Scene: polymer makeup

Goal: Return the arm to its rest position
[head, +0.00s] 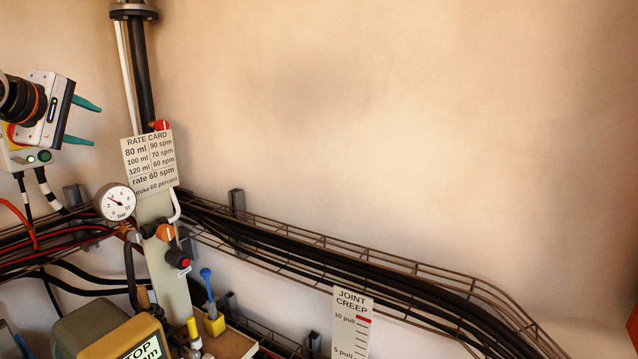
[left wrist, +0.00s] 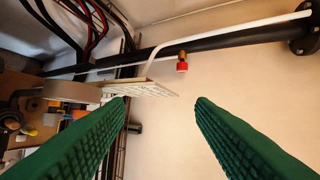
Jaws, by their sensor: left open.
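My left gripper (head: 88,121) is at the left of the head view, with its two teal fingers apart and nothing between them. It is up in front of the wall, left of the black vertical pipe and above the pressure gauge. In the left wrist view its green ribbed fingers (left wrist: 160,135) are spread wide, with bare wall between the tips. My right gripper is not in either view.
A rate card (head: 149,160) stands right of the gripper, below a red-capped fitting (head: 160,125). A pressure gauge (head: 116,202) is below. A cable tray (head: 330,256) runs along the wall. A joint creep card (head: 352,322) is lower right. The upper right wall is clear.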

